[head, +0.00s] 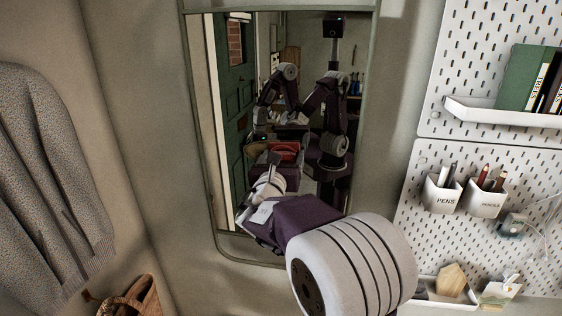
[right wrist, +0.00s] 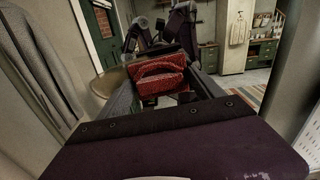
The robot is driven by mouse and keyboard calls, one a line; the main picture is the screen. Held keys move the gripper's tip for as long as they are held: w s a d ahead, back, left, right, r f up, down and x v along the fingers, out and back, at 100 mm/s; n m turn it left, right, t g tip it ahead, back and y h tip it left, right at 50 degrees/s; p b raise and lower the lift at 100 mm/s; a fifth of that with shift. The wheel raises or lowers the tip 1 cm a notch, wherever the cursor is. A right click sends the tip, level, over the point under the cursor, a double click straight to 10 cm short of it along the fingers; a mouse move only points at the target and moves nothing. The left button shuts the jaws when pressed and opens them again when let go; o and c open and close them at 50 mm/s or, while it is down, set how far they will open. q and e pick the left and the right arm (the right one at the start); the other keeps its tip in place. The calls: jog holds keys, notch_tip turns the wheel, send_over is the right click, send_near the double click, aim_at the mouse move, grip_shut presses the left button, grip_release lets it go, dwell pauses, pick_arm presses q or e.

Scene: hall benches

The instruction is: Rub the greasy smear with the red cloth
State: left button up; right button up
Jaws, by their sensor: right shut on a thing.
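My right gripper (head: 266,200) reaches in from the lower right in front of a framed mirror (head: 230,110). In the right wrist view its dark fingers are shut on the red cloth (right wrist: 160,86), with a second red shape just beyond it that looks like its reflection. In the head view a red patch shows in the mirror; the real cloth is hidden by my gripper. A pale tan rounded patch (right wrist: 108,84) left of the cloth may be the greasy smear, but I cannot be sure. Whether the cloth touches the glass is unclear. My left gripper is not directly in view.
A grey knitted garment (head: 45,170) hangs at left, above a wicker basket (head: 133,300). A white pegboard (head: 490,130) at right carries a shelf of books (head: 525,80), pen cups (head: 442,193) and small items. The mirror reflects my arms and a green door.

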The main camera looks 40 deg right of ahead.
aim_at(243, 148)
jog(key=shift+w+a+p, duration=0.2)
jog(key=shift+w+a, duration=1.15)
jog(key=shift+w, duration=0.25)
jog(key=shift+w+a+p, duration=0.2)
jog(key=shift+w+a, duration=1.15)
jog(key=shift+w, duration=0.2)
jog(key=shift+w+a+p, duration=0.35)
jog(key=shift+w+a, duration=0.45)
jog(key=shift+w, duration=0.2)
jog(key=shift+w+a, duration=0.5)
jog(key=shift+w, duration=0.05)
jog(key=shift+r, duration=0.1)
